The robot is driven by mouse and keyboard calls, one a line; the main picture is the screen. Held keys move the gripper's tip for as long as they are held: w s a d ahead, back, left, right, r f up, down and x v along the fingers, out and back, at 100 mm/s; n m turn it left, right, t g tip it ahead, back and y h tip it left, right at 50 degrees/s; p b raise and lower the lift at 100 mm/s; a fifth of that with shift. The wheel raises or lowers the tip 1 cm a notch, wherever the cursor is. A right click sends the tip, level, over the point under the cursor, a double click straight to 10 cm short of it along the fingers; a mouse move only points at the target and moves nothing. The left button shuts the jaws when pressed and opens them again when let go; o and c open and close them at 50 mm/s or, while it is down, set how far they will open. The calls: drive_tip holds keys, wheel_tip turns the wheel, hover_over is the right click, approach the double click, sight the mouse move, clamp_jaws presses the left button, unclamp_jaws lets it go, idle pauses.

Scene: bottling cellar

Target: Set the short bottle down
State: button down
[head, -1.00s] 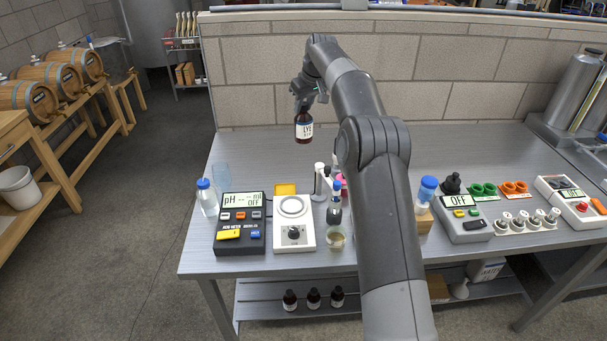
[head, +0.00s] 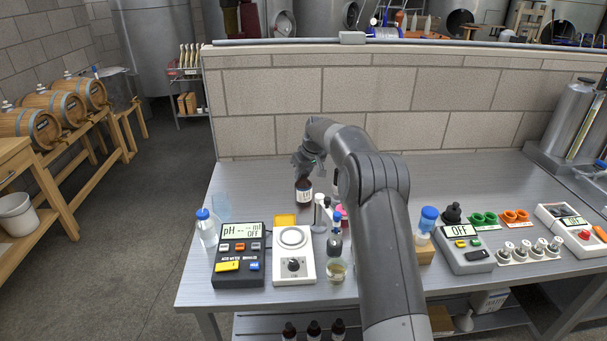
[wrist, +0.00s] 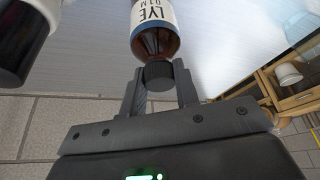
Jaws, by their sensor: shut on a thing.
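The short bottle (head: 304,194) is brown glass with a white label and a dark cap. It stands nearly upright low at the worktop behind the balance; I cannot tell whether its base touches. My gripper (head: 303,166) is above it and shut on its cap. In the wrist view my gripper (wrist: 159,78) has its two fingers on either side of the cap, and the bottle (wrist: 155,30) shows its label reading LYE 0.1M. The bottle's base is out of the wrist view.
The grey worktop (head: 255,180) is clear left of the bottle. A block wall (head: 290,110) rises behind.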

drive_tip(key=shift+f, duration=0.15)
drive_tip(key=c, duration=1.1)
unclamp_jaws()
drive_tip(key=shift+f, duration=0.1)
drive_tip(key=v, duration=1.3)
drive_tip(key=s+d+r+m+h, duration=0.1)
drive_tip(key=s+r, duration=0.3)
drive_tip(key=s, duration=0.5)
drive_tip(key=s+r+m+t, duration=0.1)
drive_tip(key=s+r, duration=0.3)
drive_tip(key=s, duration=0.4)
drive_tip(key=s+d+r+m+h, duration=0.1)
drive_tip(key=s+r, duration=0.4)
drive_tip(key=s, duration=0.4)
drive_tip(key=s+d+f+m, duration=0.1)
drive_tip(key=s+f, duration=0.3)
drive_tip(key=s, duration=0.9)
drive_tip(key=s+d+f+m, duration=0.2)
drive_tip(key=s+f, duration=0.2)
drive_tip(key=s, duration=0.9)
drive_tip(key=shift+s+d+f+t, duration=0.2)
drive_tip(key=shift+s+d+t, duration=0.05)
drive_tip(key=shift+s+t, duration=0.15)
